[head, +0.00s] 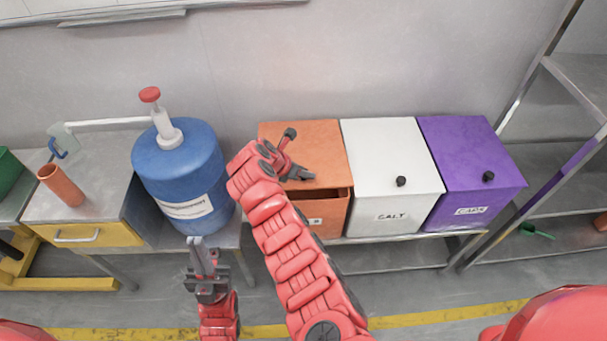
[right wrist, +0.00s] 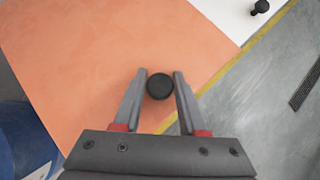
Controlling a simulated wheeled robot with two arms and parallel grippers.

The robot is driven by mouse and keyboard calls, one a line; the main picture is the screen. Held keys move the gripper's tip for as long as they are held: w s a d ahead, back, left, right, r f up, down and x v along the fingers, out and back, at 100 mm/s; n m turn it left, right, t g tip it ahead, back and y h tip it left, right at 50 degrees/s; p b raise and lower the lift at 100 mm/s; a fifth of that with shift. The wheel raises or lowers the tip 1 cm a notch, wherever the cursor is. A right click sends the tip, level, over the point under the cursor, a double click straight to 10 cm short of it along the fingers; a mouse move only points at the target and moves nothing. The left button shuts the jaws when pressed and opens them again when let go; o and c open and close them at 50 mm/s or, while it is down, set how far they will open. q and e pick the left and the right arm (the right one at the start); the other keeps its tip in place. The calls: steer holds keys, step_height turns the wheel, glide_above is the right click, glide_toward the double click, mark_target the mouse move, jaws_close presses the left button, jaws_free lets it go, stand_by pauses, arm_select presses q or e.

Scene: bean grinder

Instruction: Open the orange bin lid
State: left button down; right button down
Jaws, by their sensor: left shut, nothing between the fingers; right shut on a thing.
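The orange bin (head: 330,215) stands at the left of a row of three bins. Its lid (head: 305,133) looks slightly raised at the front, with a dark gap under its front edge. My right gripper (head: 300,174) is over the lid's front part. In the right wrist view, the lid's black knob (right wrist: 160,86) sits between the fingers of my right gripper (right wrist: 160,80), which is shut on it. The orange lid (right wrist: 110,50) fills much of that view. My left gripper (head: 197,241) is shut and empty, in front of the blue barrel, its fingers pointing away from me.
A white bin (head: 385,155) and a purple bin (head: 465,150) stand right of the orange one. A blue barrel (head: 180,170) with a red-topped pump stands to its left. A metal rack (head: 545,65) is at the far right, and a wall is behind the bins.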

steer(key=r+p, duration=0.1)
steer(key=r, duration=0.1)
steer(key=w+r, duration=0.1)
steer(key=r, duration=0.1)
steer(key=w+r+p, duration=0.1)
steer(key=r, duration=0.1)
steer(key=shift+w+p, duration=0.1)
steer(key=shift+p, duration=0.2)
steer(key=w+r, duration=0.4)
steer(key=r, duration=0.3)
steer(key=shift+w, duration=0.4)
